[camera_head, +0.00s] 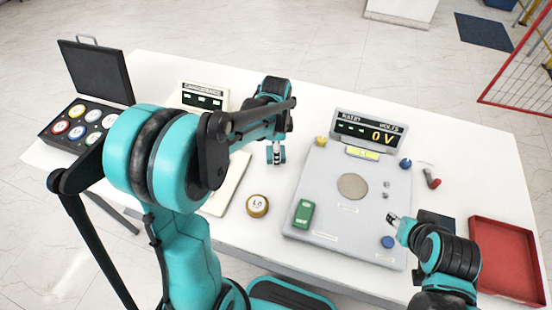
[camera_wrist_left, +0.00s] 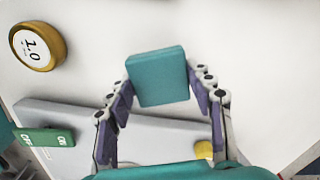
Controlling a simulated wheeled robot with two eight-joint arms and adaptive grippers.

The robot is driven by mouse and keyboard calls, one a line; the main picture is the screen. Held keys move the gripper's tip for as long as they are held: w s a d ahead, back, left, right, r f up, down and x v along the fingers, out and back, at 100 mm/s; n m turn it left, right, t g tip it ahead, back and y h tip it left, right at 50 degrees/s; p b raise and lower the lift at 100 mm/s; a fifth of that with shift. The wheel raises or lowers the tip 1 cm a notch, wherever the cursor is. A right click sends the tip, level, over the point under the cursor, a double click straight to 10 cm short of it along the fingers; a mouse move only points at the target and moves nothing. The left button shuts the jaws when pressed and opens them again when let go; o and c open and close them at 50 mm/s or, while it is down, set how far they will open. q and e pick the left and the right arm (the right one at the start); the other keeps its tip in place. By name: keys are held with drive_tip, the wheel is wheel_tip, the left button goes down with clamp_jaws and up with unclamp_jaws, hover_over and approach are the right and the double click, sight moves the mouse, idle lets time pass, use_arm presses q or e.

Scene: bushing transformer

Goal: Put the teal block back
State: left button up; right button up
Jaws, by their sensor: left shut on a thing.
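The teal block (camera_wrist_left: 158,75) is held between the fingertips of my left gripper (camera_wrist_left: 163,84) in the left wrist view. In the head view the block (camera_head: 283,154) shows small at the tip of my left gripper (camera_head: 276,155), over the white table, left of the grey panel. The gripper is shut on it; its exact height above the table is hard to tell. My right gripper (camera_head: 393,218) is over the right side of the grey panel (camera_head: 330,175); its fingers are too small to read. The block's resting place cannot be made out.
A brass disc (camera_head: 257,205) lies left of the panel's green switch (camera_head: 303,213). A display (camera_head: 370,133) reading 0 V stands behind. A red tray (camera_head: 507,260) is at right, an open case (camera_head: 82,122) with several coloured discs at left.

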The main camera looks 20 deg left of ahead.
use_arm(q)
wheel_tip(320, 180, down, 3)
drive_tip(key=shift+f+b, duration=0.15)
drive_tip(key=shift+b, duration=0.35)
use_arm(e)
drive_tip(key=shift+f, duration=0.7)
use_arm(q)
drive_tip(key=shift+f, duration=0.2)
use_arm(e)
drive_tip(key=shift+f, duration=0.15)
use_arm(q)
drive_tip(key=o, duration=1.2)
drive_tip(key=shift+r, duration=0.1)
drive_tip(key=shift+r, duration=0.1)
